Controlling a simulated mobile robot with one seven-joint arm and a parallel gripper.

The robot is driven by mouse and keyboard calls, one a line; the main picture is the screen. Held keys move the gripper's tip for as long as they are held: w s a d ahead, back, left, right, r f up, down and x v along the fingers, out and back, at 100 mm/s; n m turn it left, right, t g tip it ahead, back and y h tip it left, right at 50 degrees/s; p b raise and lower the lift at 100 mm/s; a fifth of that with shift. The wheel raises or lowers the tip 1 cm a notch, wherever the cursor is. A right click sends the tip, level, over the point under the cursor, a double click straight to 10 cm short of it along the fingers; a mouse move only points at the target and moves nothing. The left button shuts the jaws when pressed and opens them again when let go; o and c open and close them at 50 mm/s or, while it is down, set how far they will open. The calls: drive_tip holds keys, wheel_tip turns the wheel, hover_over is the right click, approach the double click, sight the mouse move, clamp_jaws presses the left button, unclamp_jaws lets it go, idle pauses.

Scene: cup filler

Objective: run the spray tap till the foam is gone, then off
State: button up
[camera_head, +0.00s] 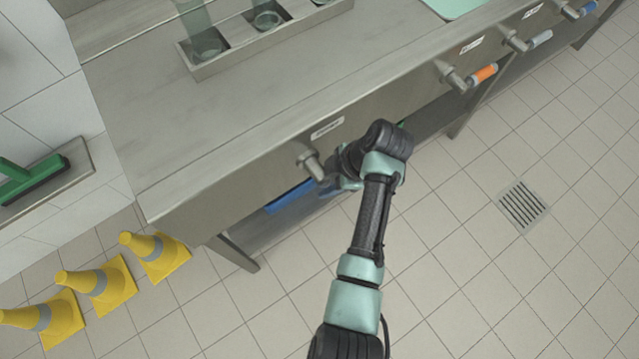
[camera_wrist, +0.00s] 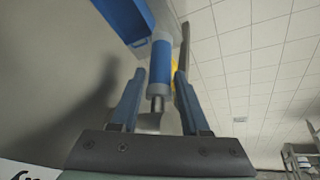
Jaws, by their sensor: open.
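A grey metal tap (camera_head: 311,165) sticks out of the counter's front under a small label too small to read. My gripper (camera_head: 343,184) is at this tap, and my arm hides most of its handle. In the wrist view a blue handle with a grey end (camera_wrist: 160,65) lies between the two fingers of my gripper (camera_wrist: 159,76). The fingers are apart, one on each side of it; I cannot tell whether either touches it. I see no foam and no running water in either view.
A metal tray (camera_head: 225,68) holds clear cups. Yellow cones (camera_head: 100,285) stand left; the tiled floor right is clear around a drain (camera_head: 522,206).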

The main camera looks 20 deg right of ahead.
drive_tip(key=x, duration=0.3)
drive_tip(key=shift+w+a+f, duration=0.1)
drive_tip(key=shift+f, duration=0.25)
clamp_jaws()
idle(1.2)
